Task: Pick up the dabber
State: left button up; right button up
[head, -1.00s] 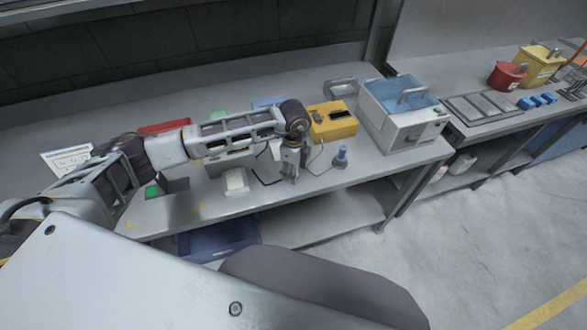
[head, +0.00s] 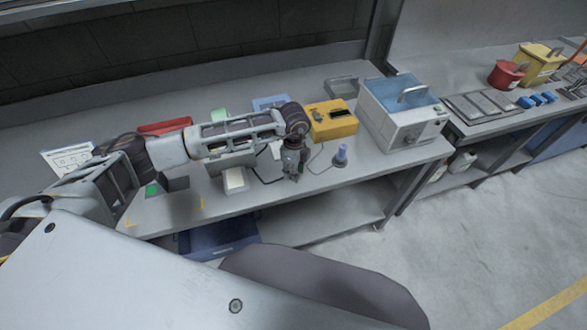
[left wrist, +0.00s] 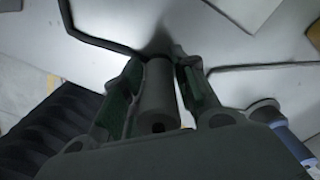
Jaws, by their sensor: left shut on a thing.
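The dabber (left wrist: 158,95) appears in the left wrist view as a dark grey cylinder between my fingers. My left gripper (left wrist: 160,85) is shut on it. The dabber is too small and too covered by the fingers to make out there. I cannot tell whether its lower end touches the bench. My right gripper is not in view.
The bench (head: 310,188) also bears a yellow box (head: 331,120), a white bath with a blue lid (head: 402,112) and a small white box (head: 235,180). A dark cable lies near the gripper. The blue-topped item stands close to its right.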

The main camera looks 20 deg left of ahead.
pick_arm(q)
jog(key=shift+c, duration=0.6)
jog(key=shift+r+b, duration=0.7)
jog(key=shift+r, duration=4.3)
jog(key=o, duration=0.3)
jog(key=shift+c, duration=0.2)
